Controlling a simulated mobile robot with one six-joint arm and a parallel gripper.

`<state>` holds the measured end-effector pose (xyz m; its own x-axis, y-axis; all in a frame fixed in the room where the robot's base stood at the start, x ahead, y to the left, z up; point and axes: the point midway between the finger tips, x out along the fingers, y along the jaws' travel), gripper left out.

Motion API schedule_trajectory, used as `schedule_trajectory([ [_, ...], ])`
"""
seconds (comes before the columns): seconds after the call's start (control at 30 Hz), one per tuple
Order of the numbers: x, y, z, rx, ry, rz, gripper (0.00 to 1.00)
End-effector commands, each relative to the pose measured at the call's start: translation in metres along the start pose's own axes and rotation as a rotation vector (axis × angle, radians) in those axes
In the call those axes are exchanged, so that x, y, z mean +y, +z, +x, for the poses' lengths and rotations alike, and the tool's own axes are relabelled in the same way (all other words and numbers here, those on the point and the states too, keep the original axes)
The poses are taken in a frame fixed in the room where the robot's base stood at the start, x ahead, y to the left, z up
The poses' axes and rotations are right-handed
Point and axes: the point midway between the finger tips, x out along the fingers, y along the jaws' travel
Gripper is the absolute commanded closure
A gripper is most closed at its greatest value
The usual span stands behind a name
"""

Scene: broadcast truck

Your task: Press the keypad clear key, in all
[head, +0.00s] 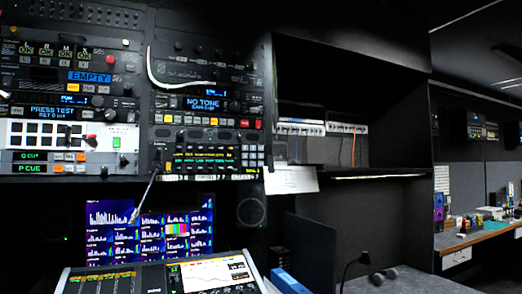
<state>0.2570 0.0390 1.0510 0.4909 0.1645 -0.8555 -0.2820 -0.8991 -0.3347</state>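A small keypad (253,156) of pale keys sits at the right end of a rack unit with a green and yellow text display (203,157). The key labels are too small to read, so I cannot tell which key is the clear key. Above it, another unit shows "NO TONE" on a blue display (203,104). My gripper is not in view.
A console (160,278) with lit screens stands below a monitor wall (150,230). A white paper sheet (291,180) hangs right of the keypad.

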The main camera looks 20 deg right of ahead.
Motion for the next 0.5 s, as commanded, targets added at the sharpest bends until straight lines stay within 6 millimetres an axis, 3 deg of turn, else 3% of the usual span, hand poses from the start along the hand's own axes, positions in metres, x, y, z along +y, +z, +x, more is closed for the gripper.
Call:
schedule_trajectory([
  [0.03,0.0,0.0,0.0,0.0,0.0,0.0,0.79],
  [0.13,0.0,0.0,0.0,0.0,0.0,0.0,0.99],
  [0.5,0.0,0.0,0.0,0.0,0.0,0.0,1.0],
])
